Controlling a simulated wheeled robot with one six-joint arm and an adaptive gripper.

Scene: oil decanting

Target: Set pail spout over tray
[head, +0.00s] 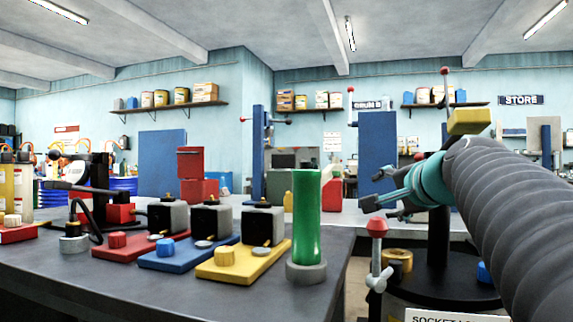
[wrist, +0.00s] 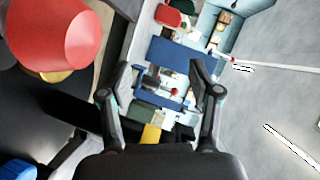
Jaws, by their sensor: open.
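My gripper (head: 383,200) is open and empty in the head view, raised at the right above the bench with its fingers toward the left. In the wrist view my gripper (wrist: 160,80) has its two black fingers spread, with nothing between them but the distant room. A black round base (head: 440,285), possibly a tray, lies below the gripper and is partly hidden by my arm. I cannot make out a pail or a spout for certain in either view.
A red-capped clamp (head: 377,228) stands below my gripper, and a large red knob (wrist: 62,42) looms close in the wrist view. A green cylinder (head: 306,215) stands upright at the dark bench's right edge. Red, blue and yellow (head: 243,258) fixtures stand left of it.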

